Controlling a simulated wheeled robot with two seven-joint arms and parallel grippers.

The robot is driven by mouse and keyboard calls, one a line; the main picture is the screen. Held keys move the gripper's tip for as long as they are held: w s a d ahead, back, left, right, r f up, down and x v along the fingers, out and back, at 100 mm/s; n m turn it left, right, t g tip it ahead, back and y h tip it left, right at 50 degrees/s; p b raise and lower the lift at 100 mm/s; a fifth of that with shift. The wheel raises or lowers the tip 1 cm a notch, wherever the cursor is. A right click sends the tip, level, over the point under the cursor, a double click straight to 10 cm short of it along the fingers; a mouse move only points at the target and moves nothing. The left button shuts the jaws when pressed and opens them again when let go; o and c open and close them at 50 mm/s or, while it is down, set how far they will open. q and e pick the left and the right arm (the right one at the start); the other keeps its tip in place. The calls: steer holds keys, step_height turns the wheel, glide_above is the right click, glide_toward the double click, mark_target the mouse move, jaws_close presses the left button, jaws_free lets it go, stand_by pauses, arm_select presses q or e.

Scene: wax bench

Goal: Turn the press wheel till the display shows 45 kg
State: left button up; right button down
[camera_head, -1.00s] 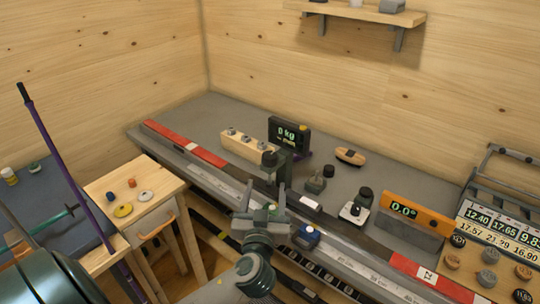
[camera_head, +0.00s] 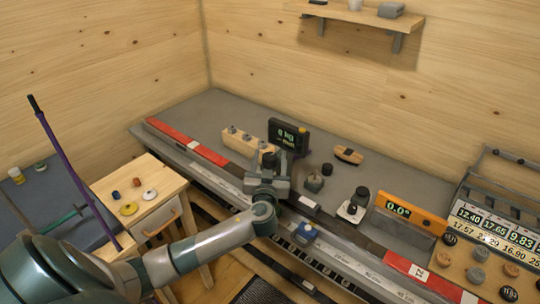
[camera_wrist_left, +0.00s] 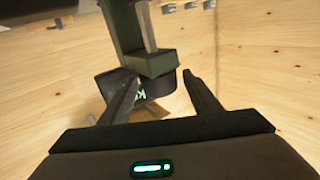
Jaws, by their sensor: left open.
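The dark display (camera_head: 289,137) stands on the bench behind the press and shows 0 kg in green. The press's black wheel (camera_head: 269,157) shows just behind my left gripper (camera_head: 268,170), which largely hides the press body. My left gripper is open, its fingers upright at the press; I cannot tell whether they touch it. In the left wrist view, the two fingers (camera_wrist_left: 163,92) are apart. The grey-green press frame (camera_wrist_left: 150,62) rises between and beyond them, and part of the display (camera_wrist_left: 155,86) shows behind it. My right gripper is not in view.
A wooden block with weights (camera_head: 246,142) stands left of the display. A blue item (camera_head: 305,234) sits near the front edge. The back left bench is clear.

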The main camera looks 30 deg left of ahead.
arm_select(q)
steer(key=shift+w+a, duration=0.1)
steer(key=shift+w, duration=0.05)
steer(key=c, duration=1.1)
steer(key=shift+o, duration=0.2)
